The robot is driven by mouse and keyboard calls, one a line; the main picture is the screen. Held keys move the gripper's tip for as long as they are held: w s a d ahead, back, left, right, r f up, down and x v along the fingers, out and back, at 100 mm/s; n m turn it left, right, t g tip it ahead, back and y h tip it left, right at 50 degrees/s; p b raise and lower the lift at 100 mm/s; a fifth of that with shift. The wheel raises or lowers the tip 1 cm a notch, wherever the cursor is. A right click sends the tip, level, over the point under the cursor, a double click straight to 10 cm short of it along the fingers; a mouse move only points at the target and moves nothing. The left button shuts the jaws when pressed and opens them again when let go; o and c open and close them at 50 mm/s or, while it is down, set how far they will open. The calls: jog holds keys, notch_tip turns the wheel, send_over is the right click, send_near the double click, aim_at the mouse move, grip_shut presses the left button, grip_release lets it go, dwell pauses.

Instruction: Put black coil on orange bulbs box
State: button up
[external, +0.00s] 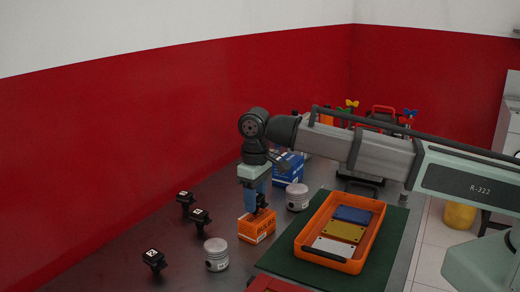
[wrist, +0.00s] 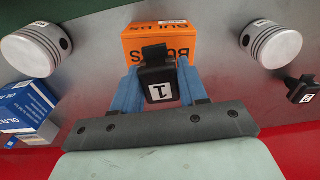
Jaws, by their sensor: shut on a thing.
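A black coil (wrist: 155,75) with a white label reading 1 is between the blue fingers of my gripper (wrist: 160,90) in the wrist view. The gripper is shut on it. The orange bulbs box (wrist: 178,43) shows right behind the coil there, with BULBS printed on it. In the external view my gripper (external: 256,206) points down over the orange bulbs box (external: 257,230), which sits on the dark table. The coil is a small dark shape at the fingertips, low over the box top. I cannot tell whether it touches the box.
Several black coils, one at the front left (external: 154,261), stand left of the box. Pistons stand in front (external: 216,256) and behind (external: 297,197). A blue box (external: 288,172) is at the back. An orange tray (external: 303,243) with coloured plates lies right on a green mat (external: 392,245).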

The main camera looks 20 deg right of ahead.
jog(key=shift+f, duration=0.1)
jog(key=o, duration=1.1)
jog(key=shift+o, duration=0.2)
notch_tip(320, 180, up, 12)
